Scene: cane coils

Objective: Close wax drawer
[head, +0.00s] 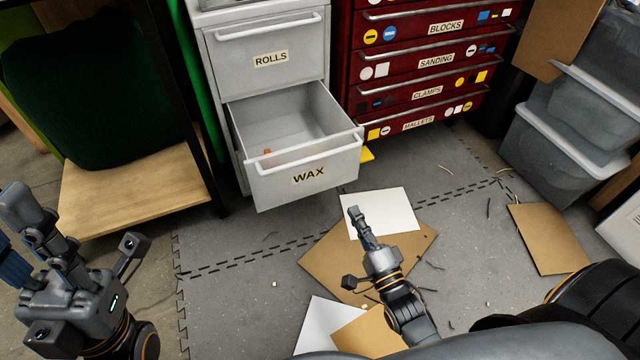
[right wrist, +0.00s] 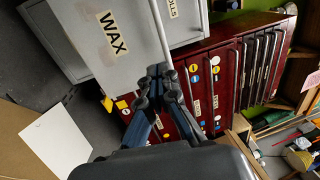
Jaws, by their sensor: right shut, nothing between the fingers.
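The wax drawer (head: 270,185) is the lower drawer of a grey metal cabinet and stands pulled out, with its inside visible. Its front carries a WAX label and a light bar handle (head: 305,150). A small orange bit (head: 267,152) lies inside. My right gripper (head: 356,214) is shut and empty, in front of and below the drawer's right side, apart from it in the head view. In the right wrist view the fingertips (right wrist: 158,72) overlap the lower end of the handle (right wrist: 160,28); contact cannot be told. My left gripper (head: 30,215) is at the lower left, partly cut off.
The rolls drawer (head: 270,60) above is shut. A red tool chest (head: 400,75) stands to the right, and a wooden shelf (head: 130,195) to the left. Cardboard (head: 330,260) and white sheets (head: 395,210) lie on the grey floor. Plastic bins (head: 560,150) stand at the right.

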